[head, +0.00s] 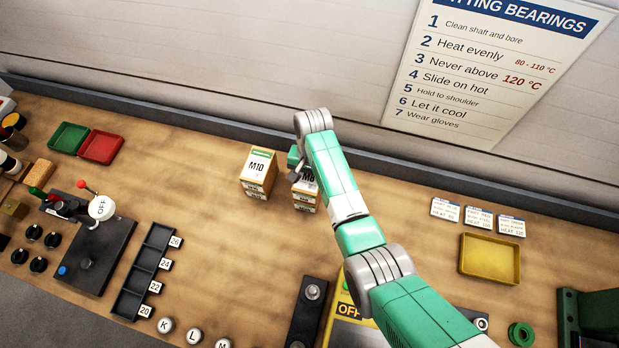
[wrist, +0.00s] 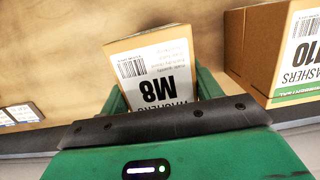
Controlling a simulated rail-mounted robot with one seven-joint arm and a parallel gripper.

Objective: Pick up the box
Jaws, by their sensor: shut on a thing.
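The M8 washers box (head: 306,188) is a small brown carton with a white label, standing at the back of the bench in the head view. In the wrist view the M8 box (wrist: 155,68) sits between the green fingers of my gripper (wrist: 160,95), which is shut on it. In the head view my gripper (head: 297,168) is at the box's top, partly hidden by my arm. I cannot tell whether the box touches the bench. A similar M10 washers box (head: 258,172) stands just to its left, apart from it, and shows at the right in the wrist view (wrist: 262,50).
A green tray (head: 68,137) and a red tray (head: 101,147) lie at the left. A yellow tray (head: 489,258) and several white cards (head: 479,217) lie at the right. A black slotted rack (head: 148,270) is front left. The bench between rack and boxes is clear.

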